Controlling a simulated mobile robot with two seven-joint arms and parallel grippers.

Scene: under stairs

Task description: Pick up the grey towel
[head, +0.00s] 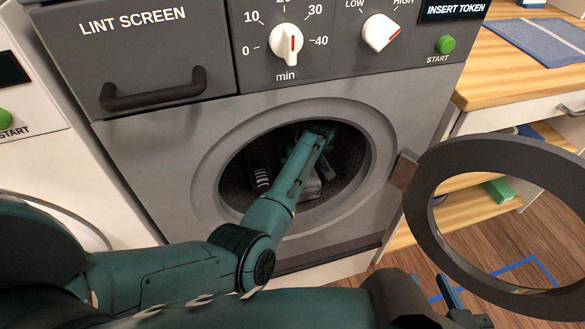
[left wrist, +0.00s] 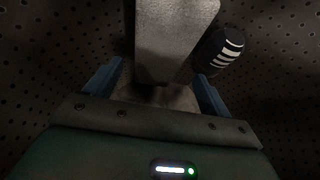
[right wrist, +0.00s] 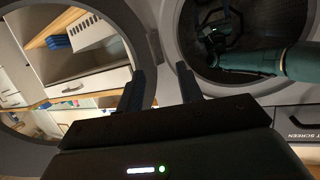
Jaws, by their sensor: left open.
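The grey towel (head: 308,190) appears as a pale grey shape low inside the dryer drum, partly hidden by my left arm. In the left wrist view a grey folded-looking shape (left wrist: 175,40), which seems to be the towel, fills the space ahead of and between the fingers. My left gripper (left wrist: 158,85) is open inside the drum, with its blue fingers on either side of it. Whether they touch it I cannot tell. My right gripper (right wrist: 162,88) is open and empty outside the dryer, near the open round door; it shows at the bottom of the head view (head: 455,305).
A dark item with white stripes (left wrist: 218,52) lies beside the towel in the drum; it also shows in the head view (head: 261,178). The drum opening's rim (head: 208,185) surrounds my left arm. The round door (head: 440,245) stands open to the right, near a wooden table (head: 500,75).

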